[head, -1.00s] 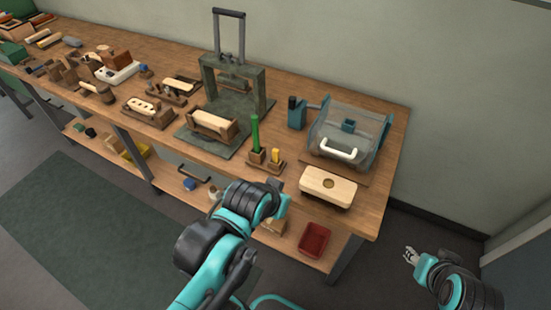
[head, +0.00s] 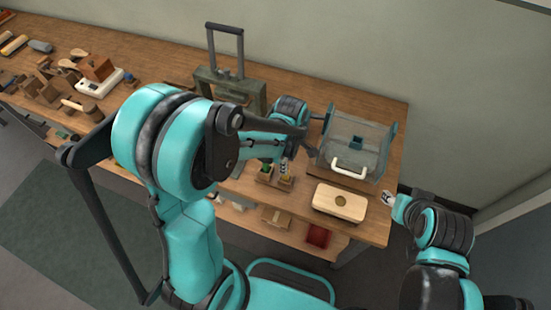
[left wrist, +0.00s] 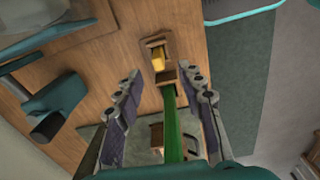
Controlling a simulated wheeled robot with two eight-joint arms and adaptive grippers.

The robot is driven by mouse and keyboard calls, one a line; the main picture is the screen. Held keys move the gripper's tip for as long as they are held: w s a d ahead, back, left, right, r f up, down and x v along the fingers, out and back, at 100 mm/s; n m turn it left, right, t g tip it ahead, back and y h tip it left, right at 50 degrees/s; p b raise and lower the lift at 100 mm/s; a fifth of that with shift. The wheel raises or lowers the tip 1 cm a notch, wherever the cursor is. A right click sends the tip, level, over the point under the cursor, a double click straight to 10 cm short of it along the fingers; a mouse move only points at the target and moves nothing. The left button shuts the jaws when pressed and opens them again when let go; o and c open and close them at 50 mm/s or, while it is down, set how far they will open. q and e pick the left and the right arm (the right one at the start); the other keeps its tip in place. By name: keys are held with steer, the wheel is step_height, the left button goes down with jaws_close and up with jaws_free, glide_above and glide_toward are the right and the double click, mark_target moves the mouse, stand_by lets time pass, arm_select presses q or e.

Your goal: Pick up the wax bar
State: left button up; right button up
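A tall green bar (left wrist: 172,112) and a short yellow bar (left wrist: 158,58) stand in small wooden holders; the frames do not label which is the wax bar. In the left wrist view my left gripper (left wrist: 164,82) is open, with the green bar running between its fingers without visible contact. The yellow bar lies beyond the fingertips. In the head view my left gripper (head: 285,164) points down at the holders (head: 268,178) and mostly hides both bars. My right gripper (head: 388,198) is off the table's right edge, too small to read.
A clear box with a white handle (head: 350,168) stands right of the holders. A pale wooden block (head: 340,202) lies at the front right. A press-like frame (head: 232,85) stands behind to the left. A red tray (head: 318,236) is on the lower shelf.

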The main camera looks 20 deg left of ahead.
arm_select(q)
steer(key=shift+w+f, duration=0.15)
steer(key=shift+f, duration=0.05)
steer(key=shift+a+f+n, duration=0.1)
steer(key=shift+f+n, duration=0.2)
steer(key=shift+f, duration=0.05)
steer(key=f+b, duration=0.1)
steer(key=f, duration=0.2)
steer(key=f+b, duration=0.1)
steer(key=f, duration=0.3)
steer(key=shift+w+a+b, duration=0.15)
steer(key=shift+w+b, duration=0.05)
steer(key=shift+b, duration=0.2)
jaws_close()
